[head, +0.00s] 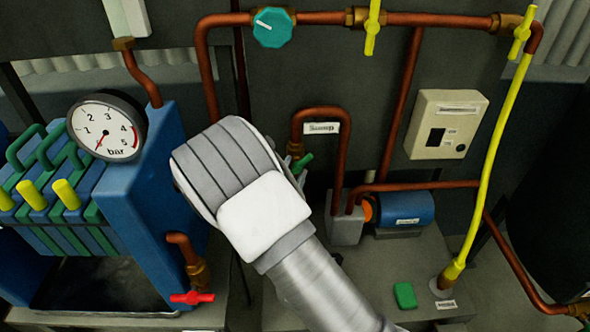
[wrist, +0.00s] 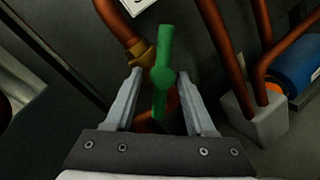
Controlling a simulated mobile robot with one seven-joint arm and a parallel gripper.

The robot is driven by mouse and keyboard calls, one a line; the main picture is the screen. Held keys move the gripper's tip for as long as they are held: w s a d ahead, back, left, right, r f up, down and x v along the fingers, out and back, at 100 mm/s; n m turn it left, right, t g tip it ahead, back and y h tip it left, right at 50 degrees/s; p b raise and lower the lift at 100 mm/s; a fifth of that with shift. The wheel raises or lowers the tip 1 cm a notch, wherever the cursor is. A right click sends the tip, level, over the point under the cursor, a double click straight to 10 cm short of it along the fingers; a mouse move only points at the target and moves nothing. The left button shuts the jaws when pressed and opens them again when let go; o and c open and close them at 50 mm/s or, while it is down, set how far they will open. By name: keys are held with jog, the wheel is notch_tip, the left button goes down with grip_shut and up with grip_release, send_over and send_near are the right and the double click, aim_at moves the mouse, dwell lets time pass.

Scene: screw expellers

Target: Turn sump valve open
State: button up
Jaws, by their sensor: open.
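The sump valve's green handle (wrist: 162,76) sits by a brass fitting on a copper pipe. In the wrist view it runs nearly straight up the picture, its lower part between my two fingers. My gripper (wrist: 160,73) is open around the handle, with a visible gap on each side. In the head view only the tip of the green handle (head: 304,162) shows past my wrist, below a white label (head: 323,128) that seems to read "Sump". My wrist hides the rest of the valve and most of my fingers there.
A grey block with a blue pump (head: 403,209) stands right of the valve. Copper pipes (head: 403,95) surround the area. A yellow hose (head: 489,155), beige control box (head: 446,124) and pressure gauge (head: 104,128) are farther off. A red-handled valve (head: 192,298) sits lower left.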

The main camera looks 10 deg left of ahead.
jog(key=shift+w, duration=0.45)
jog(key=shift+c, duration=0.2)
grip_shut()
jog(key=shift+d, duration=0.1)
jog(key=n+t, duration=0.1)
jog(key=n, duration=0.2)
jog(key=shift+f+n, duration=0.1)
jog(key=shift+n, duration=0.2)
jog(key=shift+d+n+t+y+p, duration=0.1)
jog(key=shift+n+t+y+p, duration=0.2)
jog(key=shift+n, duration=0.95)
jog(key=shift+d+n+t+y+p, duration=0.1)
jog(key=shift+n+t+y+p, duration=0.2)
jog(key=shift+n, duration=0.95)
